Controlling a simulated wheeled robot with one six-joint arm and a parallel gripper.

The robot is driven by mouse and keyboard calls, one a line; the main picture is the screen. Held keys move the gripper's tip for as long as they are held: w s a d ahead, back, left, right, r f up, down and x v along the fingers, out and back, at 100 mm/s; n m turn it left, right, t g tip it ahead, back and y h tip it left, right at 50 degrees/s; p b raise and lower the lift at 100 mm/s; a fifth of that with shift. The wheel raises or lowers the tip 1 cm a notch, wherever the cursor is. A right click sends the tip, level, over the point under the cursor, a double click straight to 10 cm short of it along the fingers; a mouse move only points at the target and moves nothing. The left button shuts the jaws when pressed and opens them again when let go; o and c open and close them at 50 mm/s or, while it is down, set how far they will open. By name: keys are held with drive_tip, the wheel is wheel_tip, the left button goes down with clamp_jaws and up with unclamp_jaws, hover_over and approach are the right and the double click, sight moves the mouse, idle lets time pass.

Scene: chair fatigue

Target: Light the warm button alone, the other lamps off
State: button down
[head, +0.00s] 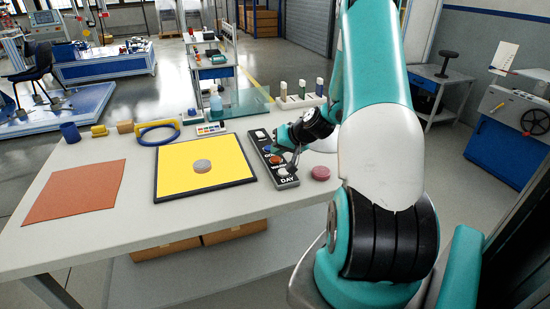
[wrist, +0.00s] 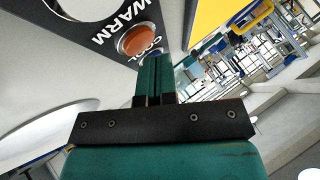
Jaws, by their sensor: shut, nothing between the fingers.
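A dark button panel (head: 258,143) lies on the table, right of the yellow board. It carries an orange warm button (head: 275,160), a blue button (head: 267,149) near the COOL label, and a white button (head: 283,171) above DAY. In the wrist view, the orange button (wrist: 137,40) sits between the WARM and COOL lettering, just left of and beyond my fingertips. My gripper (wrist: 155,57) is shut and empty, over or beside the panel; contact cannot be told. The fingers partly hide the COOL end. Which lamps glow is unclear; the orange button looks coloured without an obvious glow.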

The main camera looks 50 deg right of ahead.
sight(278, 158)
wheel_tip(278, 158, up, 6)
drive_tip(key=p, duration=0.4)
idle(0.3)
idle(3.5)
